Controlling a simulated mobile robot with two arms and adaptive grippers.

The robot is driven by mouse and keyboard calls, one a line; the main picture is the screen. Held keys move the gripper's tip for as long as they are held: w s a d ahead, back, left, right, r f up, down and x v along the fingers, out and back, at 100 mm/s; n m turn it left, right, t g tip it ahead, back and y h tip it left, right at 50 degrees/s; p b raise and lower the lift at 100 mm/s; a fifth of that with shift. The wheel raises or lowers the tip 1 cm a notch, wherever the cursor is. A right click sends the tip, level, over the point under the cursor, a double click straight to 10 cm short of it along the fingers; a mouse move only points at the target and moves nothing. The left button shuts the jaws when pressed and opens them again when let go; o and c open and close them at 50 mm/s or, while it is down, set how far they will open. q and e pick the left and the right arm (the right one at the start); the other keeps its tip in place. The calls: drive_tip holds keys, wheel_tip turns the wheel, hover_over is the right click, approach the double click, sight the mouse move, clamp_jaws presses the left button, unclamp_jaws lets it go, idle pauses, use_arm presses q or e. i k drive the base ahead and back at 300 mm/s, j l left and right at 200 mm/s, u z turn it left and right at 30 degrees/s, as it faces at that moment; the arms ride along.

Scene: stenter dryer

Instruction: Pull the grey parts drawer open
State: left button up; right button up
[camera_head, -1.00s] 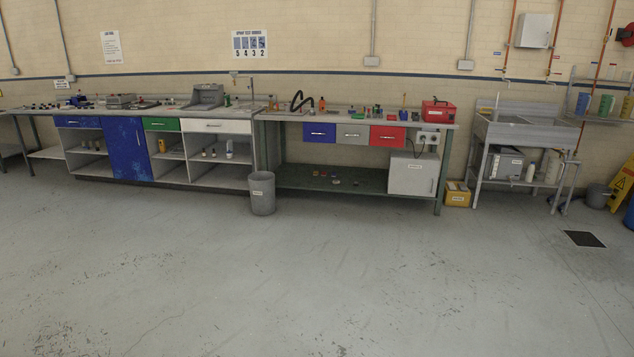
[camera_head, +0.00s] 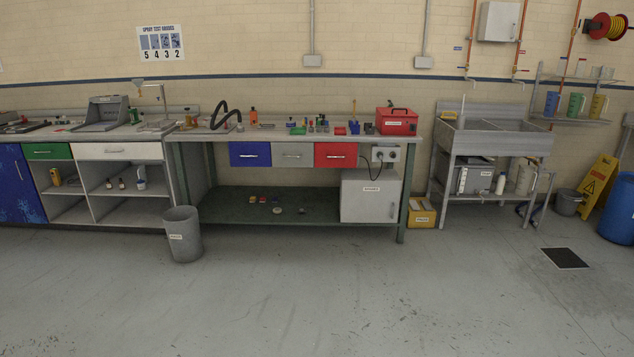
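The grey parts drawer (camera_head: 293,154) is under the top of the green-legged workbench (camera_head: 403,205). It sits between a blue drawer (camera_head: 250,154) on its left and a red drawer (camera_head: 336,154) on its right. It has a pale bar handle on its front. Its front looks flush with its neighbours, so it appears shut. Neither of my grippers is in view.
A grey bin (camera_head: 183,236) stands on the floor at the bench's left front. A grey cabinet (camera_head: 369,196) and a yellow box (camera_head: 421,214) are at its right. A sink (camera_head: 493,140) stands further right. The floor before the bench is clear.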

sight(284, 153)
drive_tip(key=i, duration=2.6)
